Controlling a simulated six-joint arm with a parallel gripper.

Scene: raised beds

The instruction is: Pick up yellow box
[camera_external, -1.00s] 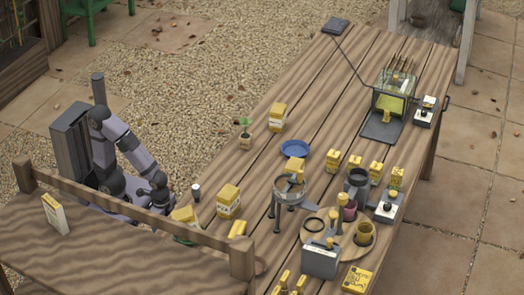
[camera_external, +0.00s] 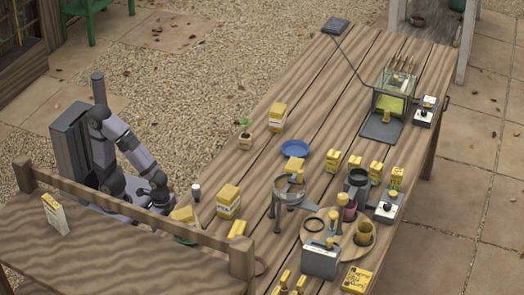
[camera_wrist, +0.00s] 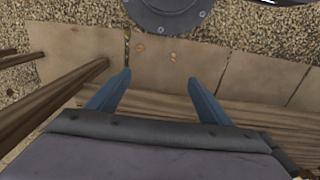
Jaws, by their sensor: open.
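Several boxes with yellow on them show in the external view, and I cannot tell which one the task means. A flat yellow box with dark print (camera_external: 357,279) lies at the table's front right. A large yellow-and-white box (camera_external: 228,202) stands near the table's left edge, and a similar one (camera_external: 278,118) stands farther back. Smaller yellow boxes (camera_external: 333,161) stand near the middle. My gripper (camera_wrist: 158,77) is open and empty in the wrist view, over paving and gravel. No yellow box shows there. In the external view its fingers are not clear.
The long wooden table (camera_external: 310,90) also holds a blue plate (camera_external: 294,149), a metal sieve on legs (camera_external: 289,187), a round board (camera_external: 350,250) with cups, and a glass case (camera_external: 393,92). A bench rail (camera_external: 130,215) stands in front of my arm. The table's far part is mostly clear.

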